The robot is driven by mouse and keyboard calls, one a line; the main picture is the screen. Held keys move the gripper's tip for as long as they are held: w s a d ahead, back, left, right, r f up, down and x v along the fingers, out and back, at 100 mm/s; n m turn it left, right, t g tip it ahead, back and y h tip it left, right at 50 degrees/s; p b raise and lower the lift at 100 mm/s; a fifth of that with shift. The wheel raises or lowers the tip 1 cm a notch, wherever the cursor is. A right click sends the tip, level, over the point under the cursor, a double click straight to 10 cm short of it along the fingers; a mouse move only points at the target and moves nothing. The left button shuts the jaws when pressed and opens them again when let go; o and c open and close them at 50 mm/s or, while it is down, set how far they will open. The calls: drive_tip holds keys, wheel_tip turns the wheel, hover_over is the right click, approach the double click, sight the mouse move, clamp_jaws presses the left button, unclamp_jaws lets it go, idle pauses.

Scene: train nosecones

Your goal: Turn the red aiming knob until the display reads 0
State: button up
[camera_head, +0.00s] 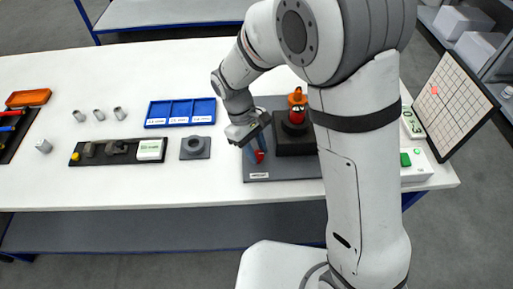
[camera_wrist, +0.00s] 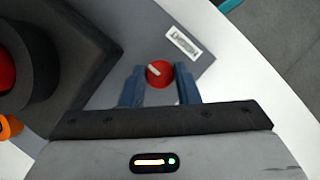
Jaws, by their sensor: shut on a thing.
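The red aiming knob (camera_wrist: 159,73) shows in the wrist view with a white pointer line on its top. The blue fingers of my gripper (camera_wrist: 160,88) stand on either side of it, shut on it. In the head view the knob (camera_head: 260,156) is a small red spot beside my gripper (camera_head: 255,147), on a grey plate (camera_head: 285,169) with a white label. A small white unit with a green-digit display (camera_head: 412,122) is at the right, partly behind my arm; I cannot read its digits.
A dark block with a red and orange fixture (camera_head: 297,110) stands right of the knob. A gridded board (camera_head: 452,104) with a red square leans at the table's right end, by a white box with a green button (camera_head: 405,160). Blue trays (camera_head: 180,112) and a grey socket block (camera_head: 195,147) lie left.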

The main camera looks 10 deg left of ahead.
drive_tip(key=o, duration=0.9)
drive_tip(key=shift+o, duration=0.2)
drive_tip(key=v, duration=0.7)
drive_tip(key=shift+r, duration=0.4)
drive_tip(key=shift+w, duration=0.1)
drive_tip(key=s+d+r+m+t+y, duration=0.1)
drive_tip(key=s+d+r+m, duration=0.1)
drive_tip(key=d, duration=0.6)
drive_tip(key=s+d+r+m+t+y, duration=0.1)
drive_tip(key=s+d+r+m+t, duration=0.1)
drive_tip(key=d, duration=0.7)
drive_tip(key=s+d+r+m+t+y, duration=0.2)
drive_tip(key=s+d+r+m, duration=0.1)
drive_tip(key=s+d+m, duration=0.2)
drive_tip(key=d+m, duration=0.2)
drive_tip(key=d, duration=0.1)
drive_tip(key=shift+s+d+r+m, duration=0.25)
drive_tip(key=shift+s+r+m, duration=0.05)
drive_tip(key=shift+s+r, duration=0.05)
